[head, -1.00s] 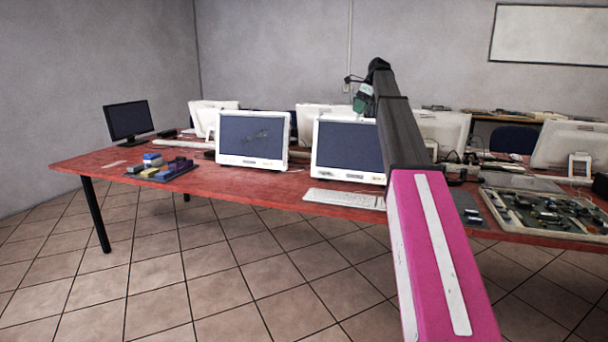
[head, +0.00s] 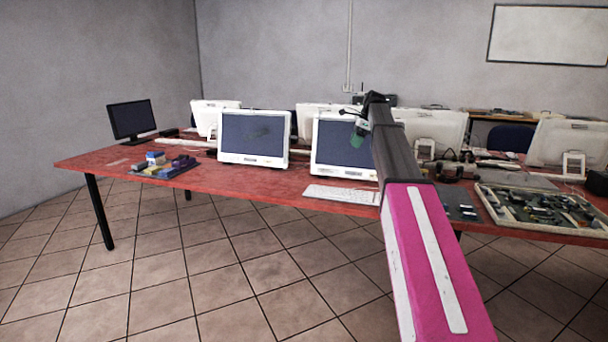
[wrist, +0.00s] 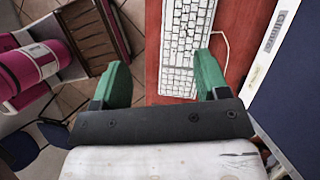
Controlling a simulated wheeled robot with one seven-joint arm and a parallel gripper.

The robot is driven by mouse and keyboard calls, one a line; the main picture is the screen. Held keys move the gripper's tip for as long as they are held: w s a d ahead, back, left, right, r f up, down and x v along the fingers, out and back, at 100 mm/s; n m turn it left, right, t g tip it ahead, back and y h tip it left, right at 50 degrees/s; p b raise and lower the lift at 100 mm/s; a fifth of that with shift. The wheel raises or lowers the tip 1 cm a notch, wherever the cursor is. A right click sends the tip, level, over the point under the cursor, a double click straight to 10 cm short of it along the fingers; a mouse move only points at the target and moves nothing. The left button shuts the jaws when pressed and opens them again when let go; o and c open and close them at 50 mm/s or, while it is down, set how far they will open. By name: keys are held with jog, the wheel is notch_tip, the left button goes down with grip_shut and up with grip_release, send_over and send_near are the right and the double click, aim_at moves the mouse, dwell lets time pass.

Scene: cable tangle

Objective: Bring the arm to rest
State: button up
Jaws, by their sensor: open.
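My arm stretches out over the red table (head: 120,165) in the head view, with its pink and black links at right of centre. My gripper (head: 357,133) is at its far end, in front of the upper part of a white-framed monitor (head: 345,145). In the wrist view my gripper (wrist: 162,62) shows two green fingers spread wide apart with nothing between them. A white keyboard (wrist: 185,45) lies on the table below, beyond the fingers. The gripper looks clear of the table.
The monitor's dark screen (wrist: 300,100) is close at right in the wrist view. Another white monitor (head: 253,138) stands left of my arm. A tray of circuit boards (head: 545,210) lies at right, coloured blocks (head: 165,168) at left. The tiled floor in front is clear.

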jog(key=s+a+f+n+h, duration=0.1)
jog(key=s+f+n, duration=0.3)
jog(key=f, duration=0.5)
jog(key=s+f+n, duration=0.1)
jog(key=s+f, duration=0.6)
jog(key=f, duration=0.2)
jog(key=s+a+f+n+h, duration=0.1)
jog(key=s+f+n, duration=0.3)
jog(key=f, duration=0.5)
jog(key=s+f+n+h, duration=0.1)
jog(key=s+f+n, duration=0.4)
jog(key=s+f, duration=0.4)
jog(key=s+f+n+h, duration=0.1)
jog(key=s+f+n, duration=0.4)
jog(key=s, duration=1)
notch_tip(320, 180, down, 4)
jog(key=shift+s+r, duration=0.15)
jog(key=shift+s, duration=0.1)
jog(key=shift+a, duration=0.1)
